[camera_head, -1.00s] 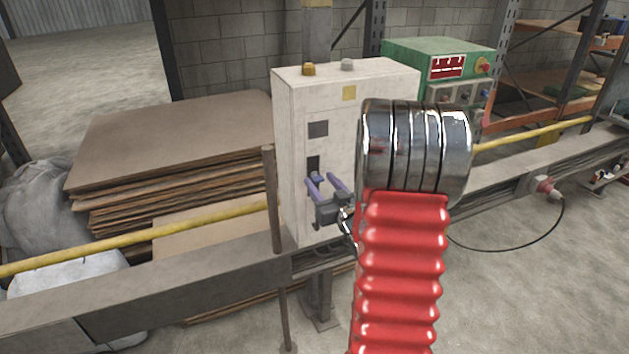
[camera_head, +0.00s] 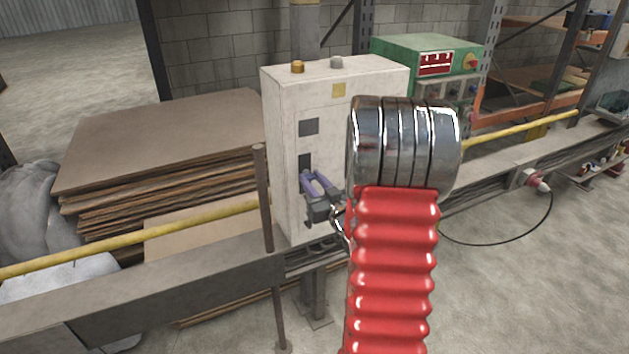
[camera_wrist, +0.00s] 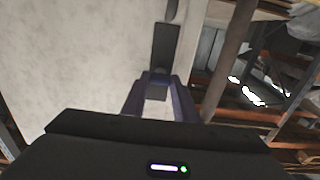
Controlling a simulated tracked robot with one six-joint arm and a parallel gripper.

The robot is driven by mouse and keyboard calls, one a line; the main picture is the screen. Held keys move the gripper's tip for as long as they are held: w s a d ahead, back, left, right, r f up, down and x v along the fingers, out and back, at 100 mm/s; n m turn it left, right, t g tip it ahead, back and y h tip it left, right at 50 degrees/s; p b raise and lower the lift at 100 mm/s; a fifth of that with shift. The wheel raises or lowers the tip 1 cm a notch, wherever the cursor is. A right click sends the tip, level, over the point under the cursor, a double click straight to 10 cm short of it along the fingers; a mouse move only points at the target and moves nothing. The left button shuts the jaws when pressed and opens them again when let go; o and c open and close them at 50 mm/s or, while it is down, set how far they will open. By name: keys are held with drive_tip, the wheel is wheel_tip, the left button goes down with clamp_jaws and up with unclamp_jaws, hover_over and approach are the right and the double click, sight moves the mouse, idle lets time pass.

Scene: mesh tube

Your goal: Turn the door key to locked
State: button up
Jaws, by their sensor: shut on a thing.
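In the head view my gripper (camera_head: 313,178) is at the front of the white cabinet (camera_head: 285,140), just below a dark slot (camera_head: 305,160). The key is hidden there by the fingers. I cannot tell the key's angle clearly.
A yellow rail (camera_head: 130,238) and grey beam (camera_head: 180,283) run past the cabinet. A thin brown post (camera_head: 263,200) stands close to its left. Stacked brown boards (camera_head: 160,140) lie behind left. A green control box (camera_head: 420,55) stands at right.

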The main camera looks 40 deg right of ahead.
drive_tip(key=shift+d+n, duration=0.1)
drive_tip(key=shift+n, duration=0.3)
drive_tip(key=n, duration=0.3)
drive_tip(key=shift+n, duration=0.3)
drive_tip(key=n, duration=0.4)
drive_tip(key=shift+a+f, duration=0.1)
drive_tip(key=shift+a, duration=0.1)
drive_tip(key=n, duration=0.5)
drive_tip(key=shift+a, duration=0.1)
drive_tip(key=shift+f+n, duration=0.15)
drive_tip(key=shift+n, duration=1)
drive_tip(key=shift+f+n, duration=0.1)
drive_tip(key=shift+n, duration=1.05)
drive_tip(key=shift+a, duration=0.1)
drive_tip(key=o, duration=0.7)
drive_tip(key=shift+c, duration=0.2)
drive_tip(key=o, duration=0.4)
drive_tip(key=shift+r, duration=0.1)
